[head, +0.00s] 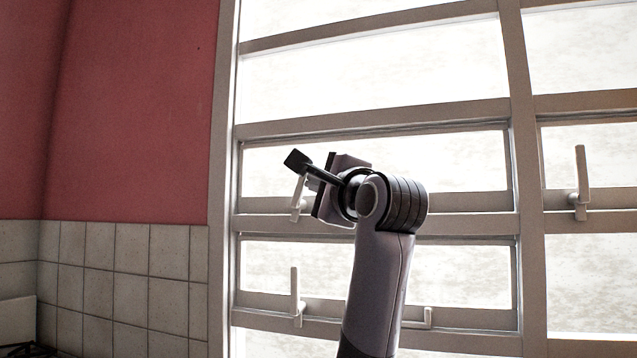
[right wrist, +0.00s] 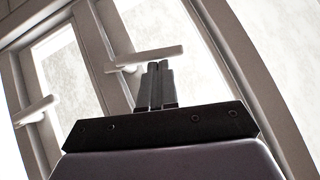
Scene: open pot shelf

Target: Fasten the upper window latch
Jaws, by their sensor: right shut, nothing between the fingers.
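The upper latch (head: 298,197) is a pale handle on the rail of the upper left window pane. In the head view it stands upright with a slight tilt, partly hidden behind my right gripper (head: 298,161). In the right wrist view the latch handle (right wrist: 150,57) lies across the picture just beyond the tips of my right gripper (right wrist: 158,66). The fingers are shut together with nothing between them. They are close to the handle; I cannot tell whether they touch it. My left gripper is not in view.
A lower latch (head: 296,292) stands upright on the pane below, and another latch (head: 581,180) stands upright at the right. A small pale fitting (head: 428,317) sits on the lower rail. A red wall (head: 140,110) with tiles (head: 130,260) below is at the left.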

